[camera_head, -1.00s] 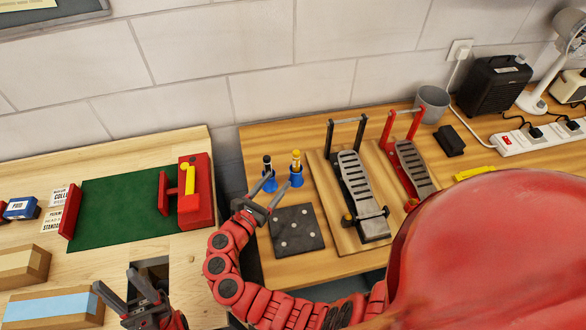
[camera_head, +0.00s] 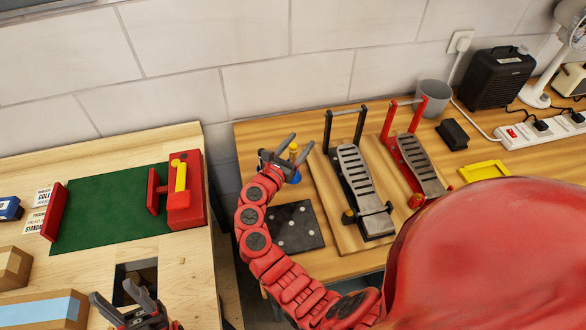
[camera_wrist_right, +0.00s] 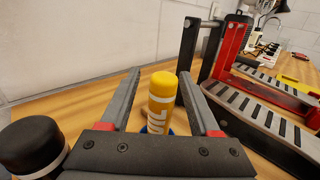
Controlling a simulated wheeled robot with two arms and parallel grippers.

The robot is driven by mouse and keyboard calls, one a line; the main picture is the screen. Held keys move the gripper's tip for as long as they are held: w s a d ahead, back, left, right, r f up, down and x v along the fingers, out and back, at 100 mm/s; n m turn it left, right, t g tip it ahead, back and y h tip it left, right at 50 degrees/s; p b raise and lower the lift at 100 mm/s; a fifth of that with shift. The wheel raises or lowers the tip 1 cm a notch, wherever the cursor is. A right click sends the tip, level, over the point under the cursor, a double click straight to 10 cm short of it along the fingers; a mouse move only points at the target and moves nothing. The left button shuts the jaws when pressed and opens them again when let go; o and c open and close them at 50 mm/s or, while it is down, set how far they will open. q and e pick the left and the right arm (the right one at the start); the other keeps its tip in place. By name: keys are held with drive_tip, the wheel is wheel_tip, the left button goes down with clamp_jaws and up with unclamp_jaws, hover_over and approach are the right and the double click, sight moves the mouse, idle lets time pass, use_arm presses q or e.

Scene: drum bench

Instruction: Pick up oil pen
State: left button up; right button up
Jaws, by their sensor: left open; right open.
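A yellow-capped pen (camera_wrist_right: 160,98), its lettering partly visible, stands upright in a blue holder (camera_wrist_right: 168,130) on the right-hand bench. In the head view the pen (camera_head: 293,148) is partly hidden by my right gripper (camera_head: 284,151). My right gripper is open; in the wrist view the pen shows between its two fingers (camera_wrist_right: 160,90), with space on both sides. My left gripper (camera_head: 128,294) is open and empty at the lower left.
A dark plate (camera_head: 296,228) lies in front. A grey cup (camera_head: 434,95) is behind the pedals. A gap separates the two benches.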

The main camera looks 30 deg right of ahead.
drive_tip(key=shift+s+r, duration=0.1)
drive_tip(key=shift+c, duration=0.3)
drive_tip(key=c, duration=0.9)
